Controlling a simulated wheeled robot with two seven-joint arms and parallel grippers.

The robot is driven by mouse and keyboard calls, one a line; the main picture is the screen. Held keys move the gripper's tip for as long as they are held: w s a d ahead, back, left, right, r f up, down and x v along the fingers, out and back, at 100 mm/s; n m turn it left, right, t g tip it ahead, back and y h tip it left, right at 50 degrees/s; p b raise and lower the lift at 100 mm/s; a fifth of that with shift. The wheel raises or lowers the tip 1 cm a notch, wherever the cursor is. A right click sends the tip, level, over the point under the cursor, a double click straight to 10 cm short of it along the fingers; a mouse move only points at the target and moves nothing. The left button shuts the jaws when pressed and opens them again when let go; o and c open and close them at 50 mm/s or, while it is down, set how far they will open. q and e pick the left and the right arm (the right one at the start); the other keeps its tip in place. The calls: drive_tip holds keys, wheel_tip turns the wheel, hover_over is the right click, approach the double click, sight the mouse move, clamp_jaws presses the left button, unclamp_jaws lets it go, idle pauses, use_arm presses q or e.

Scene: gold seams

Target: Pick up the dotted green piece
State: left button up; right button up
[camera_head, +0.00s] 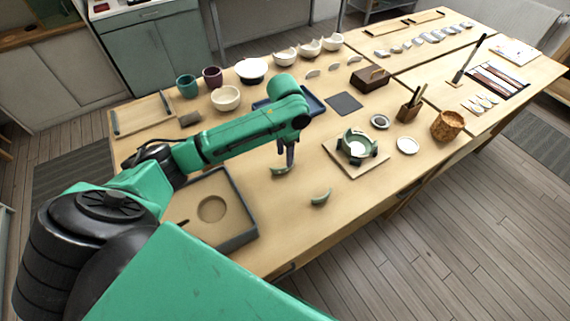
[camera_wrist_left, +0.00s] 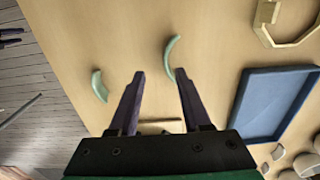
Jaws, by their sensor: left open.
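Two curved pale green pieces lie loose on the table in the head view. One green piece (camera_head: 279,171) is just below my left gripper (camera_head: 290,160); another green piece (camera_head: 320,197) lies nearer the front edge. My left gripper also shows in the left wrist view (camera_wrist_left: 158,75), open with nothing between its fingers. I cannot make out dots on any piece. My right gripper is out of view.
A green ring-shaped fixture (camera_head: 357,147) stands on a wooden board at the right. A dark-rimmed tray (camera_head: 240,240) is at the front left. A blue tray (camera_wrist_left: 270,102) lies to the right in the left wrist view. Bowls (camera_head: 226,98) stand behind my arm.

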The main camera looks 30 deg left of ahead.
sight(286, 167)
use_arm(q)
drive_tip(key=f, duration=0.2)
drive_tip(key=w+f, duration=0.1)
drive_tip(key=f, duration=0.1)
drive_tip(key=f+p, duration=0.1)
drive_tip(key=f, duration=0.2)
drive_tip(key=shift+w+a, duration=0.2)
drive_tip(key=shift+w, duration=0.05)
drive_tip(key=shift+s+f, duration=0.1)
drive_tip(key=shift+f, duration=0.05)
drive_tip(key=shift+c, duration=1.2)
clamp_jaws()
use_arm(e)
drive_tip(key=shift+w+a+r, duration=0.35)
drive_tip(key=shift+w, duration=0.2)
drive_tip(key=shift+w+a+r, duration=0.3)
drive_tip(key=shift+w, duration=0.2)
drive_tip(key=shift+d, duration=0.15)
